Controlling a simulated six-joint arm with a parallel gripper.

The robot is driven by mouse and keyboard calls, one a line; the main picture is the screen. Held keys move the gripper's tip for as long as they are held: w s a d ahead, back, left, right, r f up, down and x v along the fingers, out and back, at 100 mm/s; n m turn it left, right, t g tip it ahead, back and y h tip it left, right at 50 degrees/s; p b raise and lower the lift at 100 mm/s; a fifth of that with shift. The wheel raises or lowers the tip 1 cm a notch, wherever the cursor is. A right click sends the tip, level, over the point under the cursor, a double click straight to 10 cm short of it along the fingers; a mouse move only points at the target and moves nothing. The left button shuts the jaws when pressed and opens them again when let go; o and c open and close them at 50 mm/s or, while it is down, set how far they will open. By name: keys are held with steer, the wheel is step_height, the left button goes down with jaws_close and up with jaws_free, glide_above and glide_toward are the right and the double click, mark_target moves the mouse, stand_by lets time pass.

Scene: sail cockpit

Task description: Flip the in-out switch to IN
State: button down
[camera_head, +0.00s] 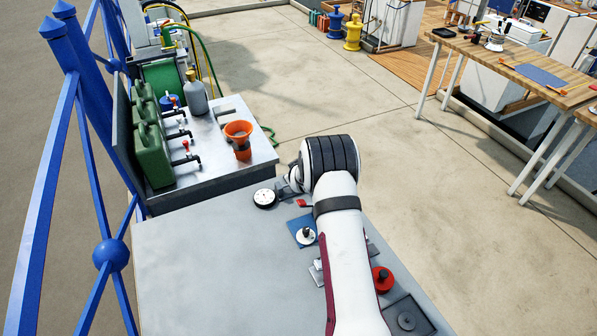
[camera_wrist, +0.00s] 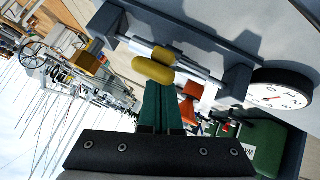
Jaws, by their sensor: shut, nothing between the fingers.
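In the wrist view a dark bracket (camera_wrist: 236,78) holds a pale bar, with a rounded yellow handle (camera_wrist: 153,70) in front of it. This may be the in-out switch; no IN or OUT marking is readable. My gripper (camera_wrist: 162,84) is shut and empty, its green fingers pointing at the yellow handle. The fingertips are right at the handle's edge; I cannot tell whether they touch it. In the head view my arm covers most of this spot, and the fingers are hidden behind it.
A white round dial (camera_head: 264,198) is beside the bracket. A blue plate with a knob (camera_head: 306,235), a red knob (camera_head: 382,277) and a dark panel (camera_head: 407,320) are on the grey top (camera_head: 210,260). Beyond stand an orange funnel (camera_head: 238,130) and green cans (camera_head: 152,153). The left of the top is clear.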

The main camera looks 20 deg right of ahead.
steer(key=shift+d+f, duration=0.35)
steer(key=shift+a, duration=0.15)
